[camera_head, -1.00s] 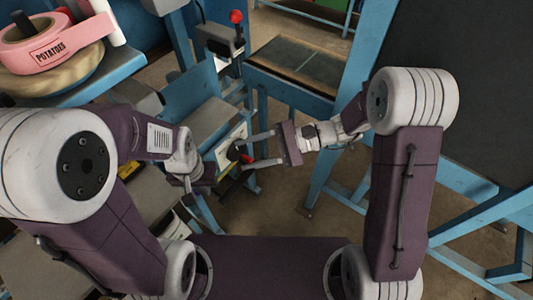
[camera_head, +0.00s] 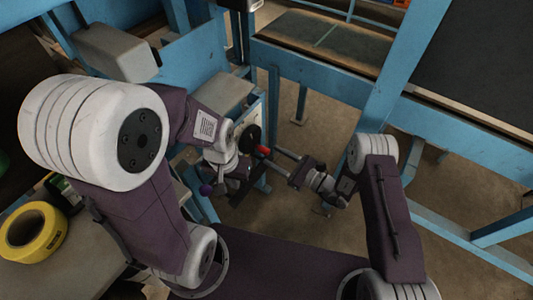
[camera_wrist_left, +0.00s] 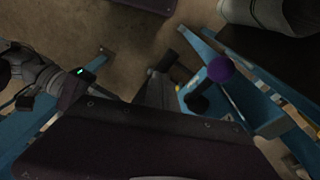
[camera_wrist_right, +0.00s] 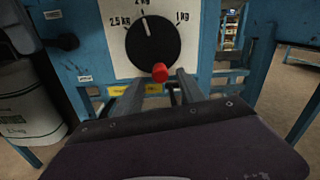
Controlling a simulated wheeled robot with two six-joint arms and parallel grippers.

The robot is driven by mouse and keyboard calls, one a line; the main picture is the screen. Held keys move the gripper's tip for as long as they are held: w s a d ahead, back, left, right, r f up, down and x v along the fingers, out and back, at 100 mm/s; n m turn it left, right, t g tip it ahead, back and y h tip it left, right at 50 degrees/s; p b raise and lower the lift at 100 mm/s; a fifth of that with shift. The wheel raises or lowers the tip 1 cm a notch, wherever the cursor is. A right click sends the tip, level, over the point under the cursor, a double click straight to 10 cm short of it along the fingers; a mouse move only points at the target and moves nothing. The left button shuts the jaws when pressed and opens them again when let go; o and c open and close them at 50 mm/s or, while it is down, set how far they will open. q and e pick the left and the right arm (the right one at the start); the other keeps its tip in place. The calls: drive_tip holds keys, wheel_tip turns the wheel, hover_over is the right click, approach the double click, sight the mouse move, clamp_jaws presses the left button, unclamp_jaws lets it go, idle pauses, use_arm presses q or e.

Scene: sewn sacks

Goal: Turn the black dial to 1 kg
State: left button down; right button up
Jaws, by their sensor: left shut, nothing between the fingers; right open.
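The black dial (camera_wrist_right: 153,45) is on a white plate on a blue panel in the right wrist view. Its white pointer mark points up, close to the 2 kg label; 2.5 kg is left and 1 kg right. The dial also shows edge-on in the head view (camera_head: 250,138). A red knob (camera_wrist_right: 160,72) sticks out just below the dial's face. My right gripper (camera_head: 276,160) is open, its fingers pointing at the panel below the dial, apart from the dial's face. My left gripper (camera_head: 238,182) is shut and empty, lower left of the dial.
A purple ball knob (camera_wrist_left: 221,69) on a black stem stands near my left gripper. A pale printed sack (camera_wrist_right: 28,108) is left of the panel. A yellow tape roll (camera_head: 33,232) lies on a bench at left. Blue frames (camera_head: 320,78) stand behind my right arm.

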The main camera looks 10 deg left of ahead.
sight(266, 152)
drive_tip(key=x, duration=0.3)
drive_tip(key=shift+f+b, duration=0.1)
drive_tip(key=shift+b, duration=0.2)
drive_tip(key=shift+w+a, duration=0.25)
drive_tip(key=shift+a, duration=0.35)
clamp_jaws()
